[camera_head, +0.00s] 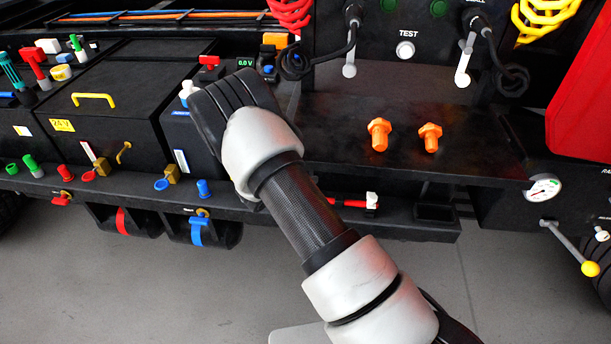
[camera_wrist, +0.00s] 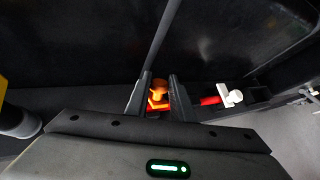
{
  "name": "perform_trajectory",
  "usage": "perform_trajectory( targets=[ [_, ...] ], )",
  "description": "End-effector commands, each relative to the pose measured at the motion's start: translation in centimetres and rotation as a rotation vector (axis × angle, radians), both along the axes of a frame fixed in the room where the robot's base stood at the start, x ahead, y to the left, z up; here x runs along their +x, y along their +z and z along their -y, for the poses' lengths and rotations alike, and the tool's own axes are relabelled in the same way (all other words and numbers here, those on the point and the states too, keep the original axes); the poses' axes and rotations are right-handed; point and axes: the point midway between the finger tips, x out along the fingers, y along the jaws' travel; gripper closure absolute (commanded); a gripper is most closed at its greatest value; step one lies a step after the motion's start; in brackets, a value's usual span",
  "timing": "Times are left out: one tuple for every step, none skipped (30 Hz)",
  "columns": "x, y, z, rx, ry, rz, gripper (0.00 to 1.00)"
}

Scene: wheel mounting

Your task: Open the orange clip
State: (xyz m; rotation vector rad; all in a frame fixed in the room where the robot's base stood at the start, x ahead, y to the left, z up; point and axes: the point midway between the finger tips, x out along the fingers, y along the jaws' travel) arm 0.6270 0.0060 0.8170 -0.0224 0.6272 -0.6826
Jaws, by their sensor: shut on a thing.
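The orange clip (camera_wrist: 158,98) shows in the wrist view between the two dark fingers of my gripper (camera_wrist: 160,86). The fingers stand close on both sides of it and are shut on it. Its lower part is hidden by the fingers and the gripper body. Whether the clip is open or closed I cannot tell. In the head view my arm covers this spot, so the clip and my fingertips are hidden there.
A red clip with a white end (camera_wrist: 216,98) lies just right of the fingers; it also shows in the head view (camera_head: 366,202). Two orange bolts (camera_head: 379,135) stand on the dark shelf. Black battery boxes (camera_head: 120,95) are at the left. Grey floor is open in front.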

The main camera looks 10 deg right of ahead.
Motion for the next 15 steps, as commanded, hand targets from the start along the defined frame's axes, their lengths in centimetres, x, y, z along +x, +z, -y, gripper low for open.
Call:
perform_trajectory(
  targets=[
    [0.4,1.2,0.1,0.02,-0.005,-0.04,1.0],
    [0.6,1.3,0.2,0.029,-0.005,-0.066,1.0],
    [0.8,1.3,0.3,0.041,-0.005,-0.102,1.0],
    [1.0,1.4,0.4,0.05,-0.006,-0.128,1.0],
    [1.2,1.4,0.4,0.06,-0.005,-0.153,1.0],
    [1.5,1.4,0.5,0.072,-0.007,-0.186,1.0],
    [1.6,1.4,0.6,0.08,-0.007,-0.212,1.0],
    [1.8,1.3,0.6,0.088,-0.006,-0.235,1.0],
    [2.0,1.3,0.7,0.099,-0.007,-0.265,1.0],
    [2.2,1.3,0.7,0.106,-0.007,-0.287,1.0],
    [2.3,1.2,0.8,0.113,-0.006,-0.309,1.0],
    [2.5,1.1,0.9,0.12,-0.008,-0.336,1.0],
    [2.7,1.1,0.8,0.127,-0.006,-0.356,1.0],
    [2.8,1.1,0.9,0.134,-0.007,-0.372,1.0],
    [3.0,1.0,1.0,0.139,-0.006,-0.396,1.0]
  ],
)
